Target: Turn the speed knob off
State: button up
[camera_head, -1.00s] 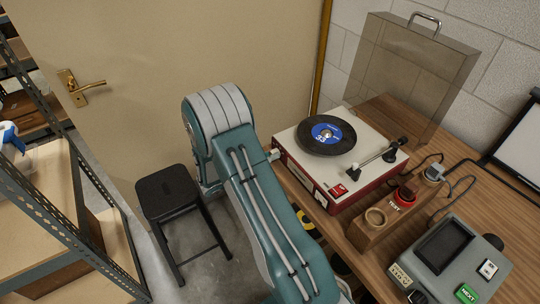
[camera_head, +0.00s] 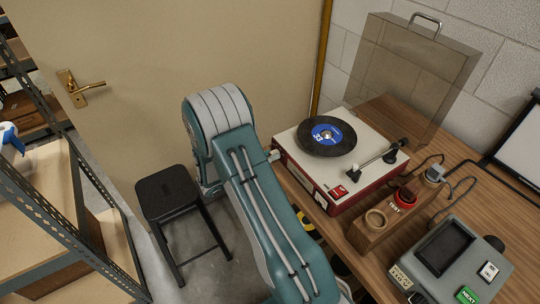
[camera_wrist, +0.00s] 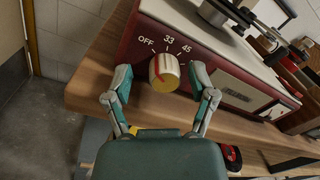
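The speed knob (camera_wrist: 165,72) is a cream dial with red marks on the red front of the record player (camera_head: 345,196). The labels OFF, 33 and 45 arc above it in the wrist view; which one it points at is hard to tell. My gripper (camera_wrist: 162,82) is open, with one teal-tipped finger on each side of the knob. Small gaps show between fingers and knob. In the head view my arm hides the knob and most of the gripper. A black record (camera_head: 327,136) with a blue label marked 33 lies on the platter.
The player stands on a wooden bench (camera_head: 408,237). A clear cover (camera_head: 415,75) stands behind it. A black stool (camera_head: 167,190) stands on the floor at left.

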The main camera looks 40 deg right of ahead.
jog(key=w+a, duration=0.1)
jog(key=a, duration=1.1)
jog(key=shift+f, duration=0.2)
